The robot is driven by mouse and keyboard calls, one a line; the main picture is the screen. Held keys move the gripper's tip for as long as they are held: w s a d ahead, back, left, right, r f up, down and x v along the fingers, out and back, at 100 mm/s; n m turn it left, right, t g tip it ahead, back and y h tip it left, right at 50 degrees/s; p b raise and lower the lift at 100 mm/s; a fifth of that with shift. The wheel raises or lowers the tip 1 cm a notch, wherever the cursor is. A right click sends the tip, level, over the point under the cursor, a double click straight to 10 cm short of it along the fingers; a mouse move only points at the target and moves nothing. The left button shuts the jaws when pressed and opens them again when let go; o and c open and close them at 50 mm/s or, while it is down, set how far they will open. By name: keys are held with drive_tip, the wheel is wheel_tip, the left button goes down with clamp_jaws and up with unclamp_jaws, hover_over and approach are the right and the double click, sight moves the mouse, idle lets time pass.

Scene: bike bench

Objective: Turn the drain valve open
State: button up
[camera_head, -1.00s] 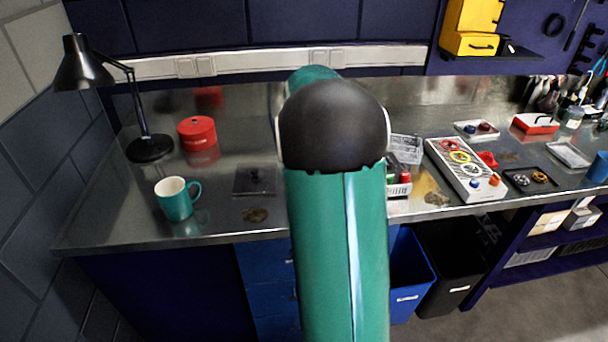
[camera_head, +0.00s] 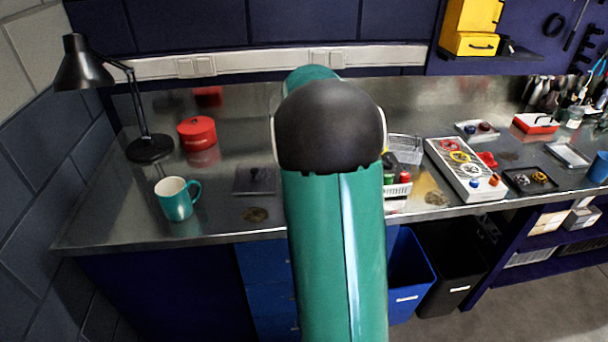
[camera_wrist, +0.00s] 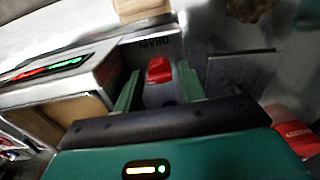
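The drain valve (camera_wrist: 159,69) shows in the wrist view as a red handle, beside the dark lettering "DRAIN" on a grey surface. My gripper (camera_wrist: 159,80) is open, with its two green fingers apart. The red handle appears between the fingertips in the picture, with a gap on each side. I cannot tell how deep it sits between them or whether either finger touches it. In the head view my own arm hides the gripper and the valve.
In the wrist view a housing with red and green bars (camera_wrist: 47,70) stands left, and a dark plate (camera_wrist: 240,74) lies right. In the head view a teal mug (camera_head: 175,199), red tin (camera_head: 197,132) and black lamp (camera_head: 150,148) stand on the left of the metal bench (camera_head: 105,215).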

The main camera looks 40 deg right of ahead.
drive_tip(key=shift+o, duration=0.6)
drive_tip(key=shift+f, duration=0.1)
wheel_tip(320, 180, up, 14)
idle(0.4)
